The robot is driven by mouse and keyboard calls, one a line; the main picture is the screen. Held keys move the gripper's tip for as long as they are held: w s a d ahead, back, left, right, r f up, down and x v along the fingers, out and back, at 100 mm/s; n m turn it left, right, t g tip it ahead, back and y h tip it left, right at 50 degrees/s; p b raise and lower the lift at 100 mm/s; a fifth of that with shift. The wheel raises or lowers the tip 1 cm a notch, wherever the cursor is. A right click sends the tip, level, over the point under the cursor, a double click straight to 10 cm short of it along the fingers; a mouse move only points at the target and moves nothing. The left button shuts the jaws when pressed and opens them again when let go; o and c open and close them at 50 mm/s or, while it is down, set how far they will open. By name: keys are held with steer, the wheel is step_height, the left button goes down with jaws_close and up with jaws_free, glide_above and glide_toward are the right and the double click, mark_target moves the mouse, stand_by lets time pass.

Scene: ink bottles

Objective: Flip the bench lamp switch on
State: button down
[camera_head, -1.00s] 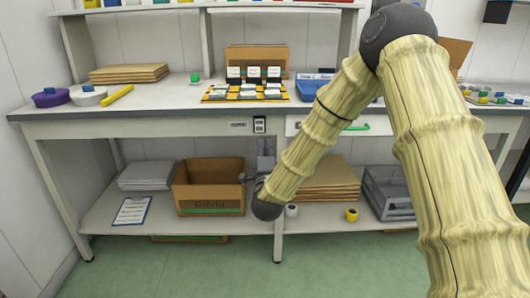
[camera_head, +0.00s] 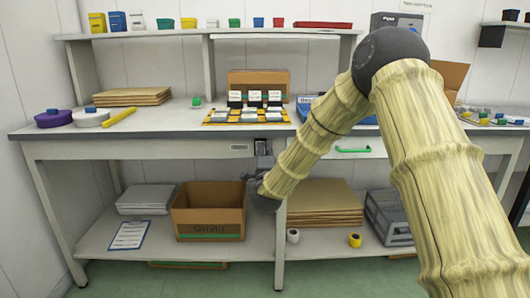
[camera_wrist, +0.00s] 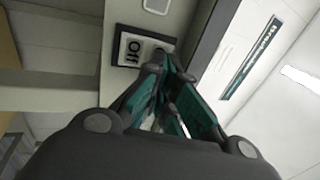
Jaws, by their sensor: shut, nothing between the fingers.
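The lamp switch (camera_head: 261,146) is a small dark-framed plate on the front apron of the bench. In the wrist view the switch plate (camera_wrist: 134,48) is close, with a white face and the word "Off" readable, turned on its side. My gripper (camera_head: 263,158) is just below the switch in the head view. In the wrist view my gripper (camera_wrist: 166,68) is shut and empty, its dark and teal fingers pointing at the plate. The fingertips overlap the plate's edge and hide part of it; I cannot tell whether they touch. The switch's lever is not clear.
The bench top (camera_head: 160,122) overhangs the apron, with a drawer with a green handle (camera_head: 353,150) to the right. A cardboard box (camera_head: 209,211) and brown sheets (camera_head: 322,205) stand on the lower shelf. The space between apron and shelf is mostly free.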

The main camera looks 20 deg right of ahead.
steer(key=shift+w+d+r+g+p, duration=0.15)
steer(key=shift+w+r+g+p, duration=0.25)
steer(key=shift+p, duration=0.8)
steer(key=shift+s+f, duration=0.1)
steer(key=shift+f, duration=0.15)
steer(key=shift+s, duration=0.1)
steer(key=s+a+p, duration=0.1)
steer(key=s+a, duration=0.3)
steer(key=s, duration=0.9)
steer(key=shift+s+p, duration=0.15)
steer(key=shift+p, duration=0.15)
steer(key=shift+r, duration=0.1)
